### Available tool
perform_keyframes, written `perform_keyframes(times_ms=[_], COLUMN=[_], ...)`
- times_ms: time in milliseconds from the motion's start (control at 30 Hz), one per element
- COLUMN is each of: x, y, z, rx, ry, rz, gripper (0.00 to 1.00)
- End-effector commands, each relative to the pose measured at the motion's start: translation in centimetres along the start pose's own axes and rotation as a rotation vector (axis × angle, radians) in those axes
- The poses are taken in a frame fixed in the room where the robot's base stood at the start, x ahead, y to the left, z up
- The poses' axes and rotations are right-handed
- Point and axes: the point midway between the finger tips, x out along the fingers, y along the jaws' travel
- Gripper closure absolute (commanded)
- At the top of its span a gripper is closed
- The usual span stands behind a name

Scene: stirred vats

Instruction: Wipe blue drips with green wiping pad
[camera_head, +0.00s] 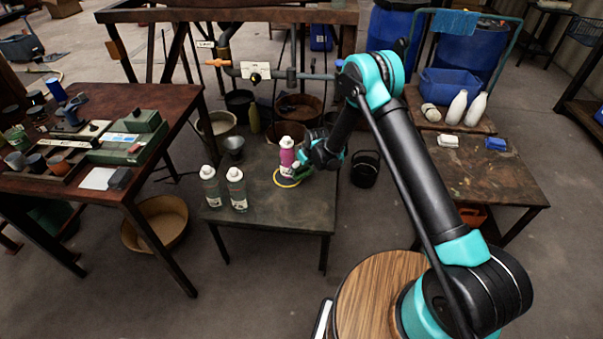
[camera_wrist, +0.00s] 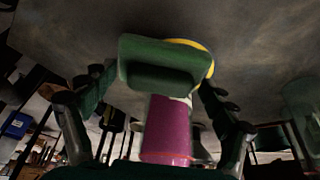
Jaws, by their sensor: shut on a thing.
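My gripper (camera_head: 309,160) is low over the dark middle table (camera_head: 270,210), near its right side. It is shut on a green wiping pad (camera_wrist: 160,62), which shows between the fingers in the wrist view. A magenta bottle (camera_head: 287,152) stands on the table just left of my gripper; it shows beyond the pad in the wrist view (camera_wrist: 166,130). A yellow ring (camera_head: 287,184) lies by the bottle's base, partly hidden. I cannot make out any blue drips. I cannot tell whether the pad touches the table.
Two clear bottles with white caps (camera_head: 236,189) stand on the table's left part. A pipe with a valve (camera_head: 255,73) runs behind, above several tubs. A cluttered brown table (camera_head: 130,185) is at left. A right table (camera_head: 480,175) holds a white block (camera_head: 448,141) and a blue block (camera_head: 495,144).

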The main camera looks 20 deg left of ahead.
Motion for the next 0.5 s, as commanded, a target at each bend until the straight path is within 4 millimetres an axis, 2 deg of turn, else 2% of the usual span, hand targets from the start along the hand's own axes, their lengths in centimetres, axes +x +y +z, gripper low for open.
perform_keyframes(times_ms=[167,500], x=[-0.89,-1.02], y=[0.0,0.0], z=[-0.35,-0.41], rx=[0.0,0.0], ry=[0.0,0.0], rz=[0.0,0.0], gripper=[0.49,0.49])
